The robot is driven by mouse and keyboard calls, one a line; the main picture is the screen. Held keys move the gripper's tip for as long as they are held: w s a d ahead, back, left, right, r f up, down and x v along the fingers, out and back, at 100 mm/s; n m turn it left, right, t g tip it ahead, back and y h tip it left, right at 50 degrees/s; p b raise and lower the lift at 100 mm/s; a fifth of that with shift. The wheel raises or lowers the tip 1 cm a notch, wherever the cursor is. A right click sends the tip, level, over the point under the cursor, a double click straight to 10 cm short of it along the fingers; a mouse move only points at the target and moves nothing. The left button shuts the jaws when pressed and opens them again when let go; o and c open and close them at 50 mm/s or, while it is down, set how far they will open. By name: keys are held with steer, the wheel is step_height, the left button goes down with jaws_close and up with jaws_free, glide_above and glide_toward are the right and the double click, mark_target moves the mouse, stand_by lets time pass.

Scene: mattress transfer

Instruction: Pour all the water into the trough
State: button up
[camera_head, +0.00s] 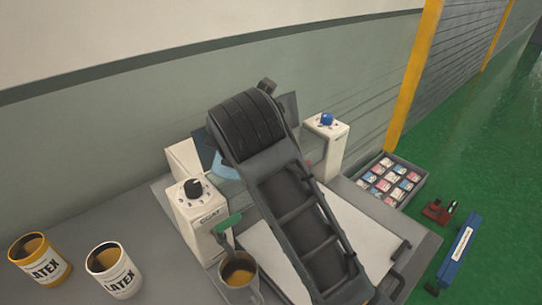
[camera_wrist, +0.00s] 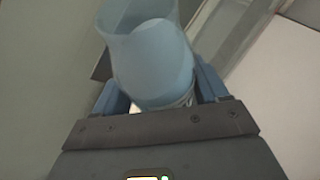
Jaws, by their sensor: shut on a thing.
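A translucent light-blue vessel (camera_wrist: 150,65) fills the upper middle of the wrist view. My gripper (camera_wrist: 160,92) is shut on it, with a blue finger on each side. In the head view a bit of the vessel (camera_head: 226,168) shows behind my dark arm, between two white posts. The vessel looks tilted in the wrist view. I cannot make out water in it. The trough is not clearly visible; my arm covers most of the space between the posts.
A white post marked COAT (camera_head: 200,215) with a black knob stands left of my arm; a white post with a blue knob (camera_head: 325,140) stands right. Two LATEX cans (camera_head: 112,268) and a brush in a pot (camera_head: 240,272) sit front left. A tray of small packets (camera_head: 392,180) lies right.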

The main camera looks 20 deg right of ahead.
steer(key=shift+w+d+m+g+y, duration=0.1)
steer(key=shift+d+m+g+y, duration=0.1)
steer(key=shift+m+g+y, duration=0.15)
steer(key=shift+d+y, duration=0.15)
steer(key=shift+y, duration=0.1)
steer(key=shift+a+f+m+g+y+b, duration=0.2)
steer(key=shift+m+g+y, duration=0.2)
steer(key=shift+y, duration=0.25)
steer(key=shift+a+f+m+g+y+b, duration=0.15)
steer(key=shift+m+g+y, duration=0.15)
steer(key=shift+y, duration=0.35)
stand_by(1.0)
steer(key=shift+a+r+m+g+y+p, duration=0.1)
steer(key=shift+r+m+g+y+p, duration=0.4)
steer(key=shift+y, duration=0.8)
stand_by(1.9)
steer(key=shift+d+f+m+g+y+b, duration=0.3)
steer(key=shift+d+f+m+y, duration=0.1)
steer(key=shift+f+y, duration=0.1)
stand_by(1.4)
